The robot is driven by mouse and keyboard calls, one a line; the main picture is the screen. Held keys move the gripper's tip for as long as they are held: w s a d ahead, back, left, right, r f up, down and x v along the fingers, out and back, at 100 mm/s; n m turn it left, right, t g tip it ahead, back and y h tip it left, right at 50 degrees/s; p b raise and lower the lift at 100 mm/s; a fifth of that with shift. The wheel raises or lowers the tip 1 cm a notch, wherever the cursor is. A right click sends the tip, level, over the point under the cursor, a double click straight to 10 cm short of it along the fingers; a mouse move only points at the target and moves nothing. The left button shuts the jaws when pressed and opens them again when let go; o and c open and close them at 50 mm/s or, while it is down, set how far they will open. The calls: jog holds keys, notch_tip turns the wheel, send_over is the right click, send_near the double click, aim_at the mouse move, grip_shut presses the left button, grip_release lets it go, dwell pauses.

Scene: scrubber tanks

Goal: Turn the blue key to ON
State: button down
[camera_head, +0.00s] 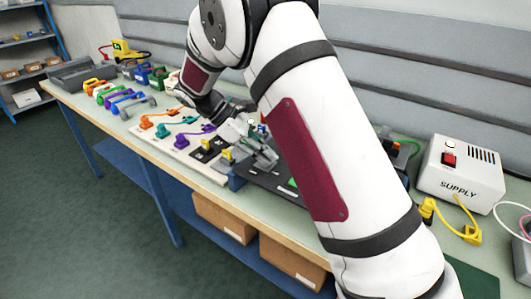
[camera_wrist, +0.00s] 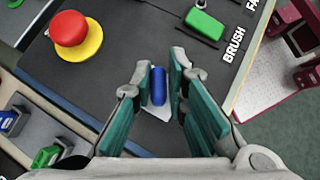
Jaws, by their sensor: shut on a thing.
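The blue key (camera_wrist: 158,88) stands on the dark panel (camera_wrist: 125,50) in the wrist view, with a pale plate around its foot. My gripper (camera_wrist: 161,72) is shut on the key, its teal pads on either side of it. In the head view my gripper (camera_head: 250,150) is low over the dark panel (camera_head: 275,184), and I cannot make out the key there. I cannot read an ON mark in either view.
A red button (camera_wrist: 70,28) on a yellow base and a green switch (camera_wrist: 204,24) beside the word BRUSH flank the key. A white SUPPLY box (camera_head: 461,172) stands right. Colored handles (camera_head: 120,98) lie at the bench's far left.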

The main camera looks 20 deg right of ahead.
jog(key=shift+w+r, duration=0.1)
jog(key=shift+w, duration=0.15)
jog(key=c, duration=1.6)
grip_release()
jog(key=shift+c, duration=0.2)
jog(key=shift+s, duration=0.1)
jog(key=shift+a, duration=0.1)
jog(key=v, duration=1.2)
